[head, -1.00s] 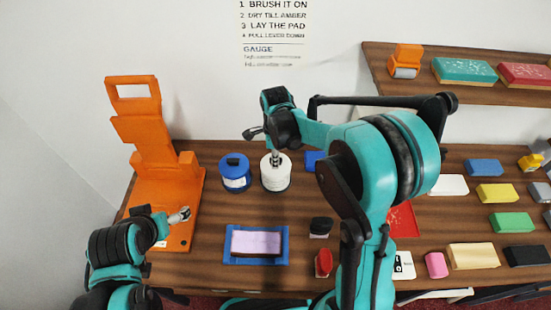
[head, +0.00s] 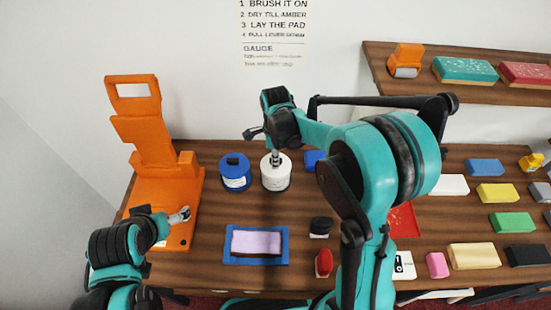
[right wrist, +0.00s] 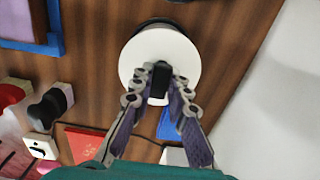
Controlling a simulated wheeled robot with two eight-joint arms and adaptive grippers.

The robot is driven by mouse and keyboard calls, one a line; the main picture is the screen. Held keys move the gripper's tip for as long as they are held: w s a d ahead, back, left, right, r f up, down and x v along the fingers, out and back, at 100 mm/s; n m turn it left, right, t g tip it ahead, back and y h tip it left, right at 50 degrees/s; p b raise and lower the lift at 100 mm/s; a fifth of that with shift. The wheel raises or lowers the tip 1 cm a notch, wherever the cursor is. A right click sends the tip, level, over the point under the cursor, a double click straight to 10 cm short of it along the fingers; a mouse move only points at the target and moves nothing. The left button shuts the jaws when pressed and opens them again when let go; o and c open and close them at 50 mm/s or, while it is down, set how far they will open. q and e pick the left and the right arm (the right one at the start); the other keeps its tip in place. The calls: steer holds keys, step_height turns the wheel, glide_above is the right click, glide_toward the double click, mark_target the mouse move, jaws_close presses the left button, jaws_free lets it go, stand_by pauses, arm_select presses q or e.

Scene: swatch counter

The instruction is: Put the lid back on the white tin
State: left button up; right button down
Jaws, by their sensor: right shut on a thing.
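The white tin (head: 275,182) stands upright on the counter, just right of a blue tin. Its white lid, with a black knob (right wrist: 159,82), shows best in the right wrist view (right wrist: 184,55). My right gripper (right wrist: 160,70) is above the tin, pointing down, with its fingers shut on the lid's knob. In the head view the lid is over the tin's top with no clear gap; I cannot tell whether it is fully seated. My left gripper (head: 181,215) is by the orange stand's base, away from the tin; its fingers are too small to judge.
The blue tin (head: 235,171) is close on the left, and an orange stand (head: 150,130) is farther left. A blue tray (head: 228,246) with a lilac pad lies in front. Several coloured blocks cover the counter's right side. A shelf (head: 400,88) is at upper right.

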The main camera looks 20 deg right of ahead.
stand_by(0.8)
steer(key=c, duration=0.9)
jaws_free()
steer(key=shift+r+p, duration=2.4)
steer(key=shift+r, duration=1.1)
jaws_close()
steer(key=shift+f, duration=0.3)
